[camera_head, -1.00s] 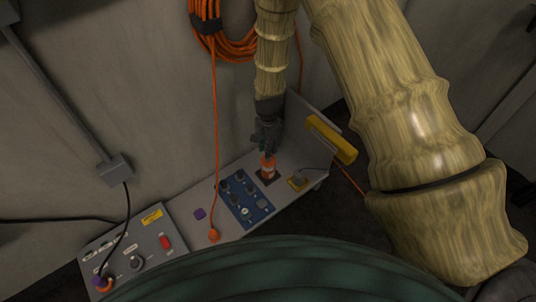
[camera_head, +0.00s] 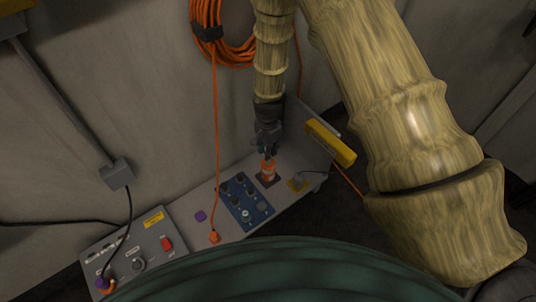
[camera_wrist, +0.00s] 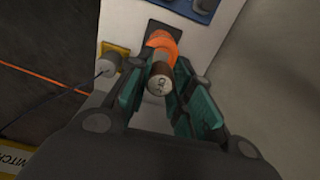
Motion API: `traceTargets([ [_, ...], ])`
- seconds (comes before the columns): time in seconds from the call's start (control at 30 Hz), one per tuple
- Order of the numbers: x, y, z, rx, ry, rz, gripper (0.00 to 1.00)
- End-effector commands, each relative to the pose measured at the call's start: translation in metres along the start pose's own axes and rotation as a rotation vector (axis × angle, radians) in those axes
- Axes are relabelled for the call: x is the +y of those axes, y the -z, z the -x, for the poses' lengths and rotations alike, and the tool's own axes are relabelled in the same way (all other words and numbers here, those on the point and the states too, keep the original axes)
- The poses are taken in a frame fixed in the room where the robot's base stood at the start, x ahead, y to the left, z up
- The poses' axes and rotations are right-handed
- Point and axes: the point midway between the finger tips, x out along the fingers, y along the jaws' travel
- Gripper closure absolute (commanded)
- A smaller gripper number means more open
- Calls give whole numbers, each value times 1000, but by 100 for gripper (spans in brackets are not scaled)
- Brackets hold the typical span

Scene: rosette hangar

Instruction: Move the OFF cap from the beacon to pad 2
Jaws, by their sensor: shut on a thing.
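The beacon (camera_head: 268,172) is an orange and white striped cylinder standing upright on a dark square on the grey bench. It also shows in the wrist view (camera_wrist: 160,42). The OFF cap (camera_wrist: 159,82) is a small round piece with a pale, lettered end face, in line with the beacon in the wrist view. My gripper (camera_head: 268,154) points down from above the beacon, and its teal fingers (camera_wrist: 160,78) are shut on the cap from both sides. I cannot tell whether the cap still touches the beacon. Which place is pad 2 cannot be read.
Left of the beacon is a blue panel (camera_head: 240,200) with several dark knobs. An orange cable (camera_head: 216,150) hangs down to the bench. A control box (camera_head: 135,258) sits further left.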

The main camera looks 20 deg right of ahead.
Motion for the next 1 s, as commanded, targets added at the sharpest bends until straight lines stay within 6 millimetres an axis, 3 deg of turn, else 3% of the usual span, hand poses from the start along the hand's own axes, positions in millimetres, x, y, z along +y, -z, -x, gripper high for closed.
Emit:
traceTargets([
  [0.6, 70, -83, -73, 0, -5, 805, 100],
  [0.8, 85, -98, -84, -2, -3, 963, 100],
  [1.0, 88, -102, -89, -2, 0, 1010, 100],
])
